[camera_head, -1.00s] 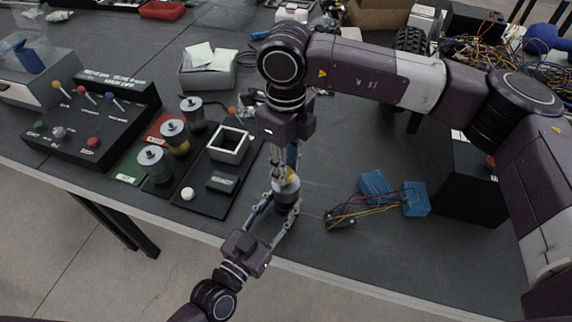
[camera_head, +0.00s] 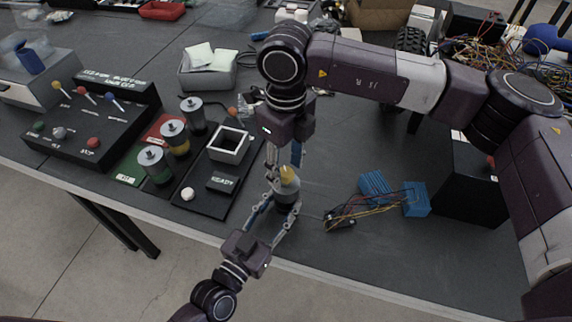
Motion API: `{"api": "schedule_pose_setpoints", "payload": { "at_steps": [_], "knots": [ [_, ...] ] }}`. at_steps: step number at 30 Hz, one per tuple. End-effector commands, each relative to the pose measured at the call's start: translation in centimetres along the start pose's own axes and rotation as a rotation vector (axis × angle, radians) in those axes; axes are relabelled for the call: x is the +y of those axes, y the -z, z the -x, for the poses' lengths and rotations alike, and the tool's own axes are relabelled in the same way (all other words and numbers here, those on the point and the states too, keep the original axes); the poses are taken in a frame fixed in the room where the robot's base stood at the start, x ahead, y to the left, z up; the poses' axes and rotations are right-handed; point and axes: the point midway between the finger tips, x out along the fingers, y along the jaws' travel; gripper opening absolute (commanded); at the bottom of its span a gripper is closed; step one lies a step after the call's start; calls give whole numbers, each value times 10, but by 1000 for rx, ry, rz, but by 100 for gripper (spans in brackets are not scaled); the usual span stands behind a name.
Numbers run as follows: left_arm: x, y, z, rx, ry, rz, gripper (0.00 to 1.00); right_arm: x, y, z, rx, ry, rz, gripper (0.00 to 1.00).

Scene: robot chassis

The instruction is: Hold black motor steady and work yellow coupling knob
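The black motor (camera_head: 287,197) stands upright near the table's front edge, with the yellow coupling knob (camera_head: 288,175) on top. My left gripper (camera_head: 285,198) reaches in from the lower left. Its fingers are closed around the motor's sides and partly cover it. My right gripper (camera_head: 284,166) points down from above. Its two fingers are spread apart, one to the left of the knob and one behind or above it, with a gap in which the knob's top shows. The exact finger clearance is hard to see.
Left of the motor is a black tray with an empty grey square box (camera_head: 229,146) and a small sign reading "READY" (camera_head: 222,182). Several motors (camera_head: 155,166) stand beyond it. Blue modules with wires (camera_head: 416,199) lie at right, by a black box (camera_head: 468,185).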

Motion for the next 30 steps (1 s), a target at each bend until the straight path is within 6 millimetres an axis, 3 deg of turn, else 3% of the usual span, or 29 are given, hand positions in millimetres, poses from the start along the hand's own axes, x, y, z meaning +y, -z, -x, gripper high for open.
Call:
{"api": "schedule_pose_setpoints", "payload": {
  "at_steps": [8, 11, 21, 30],
  "knots": [
    [0, 0, 0, -1, 0, 0, 0, 0, 0, 6, 0, 0, 0, 43],
    [0, 0, 0, -1, 0, 0, 0, 0, -1, 19, -2, 1, 0, 43],
    [0, -1, 0, -1, -1, 0, 0, 0, -1, 90, -2, 1, 0, 43],
    [0, -1, 0, -1, -1, 0, 0, 0, 0, 119, 0, 0, 0, 43]
  ]
}}
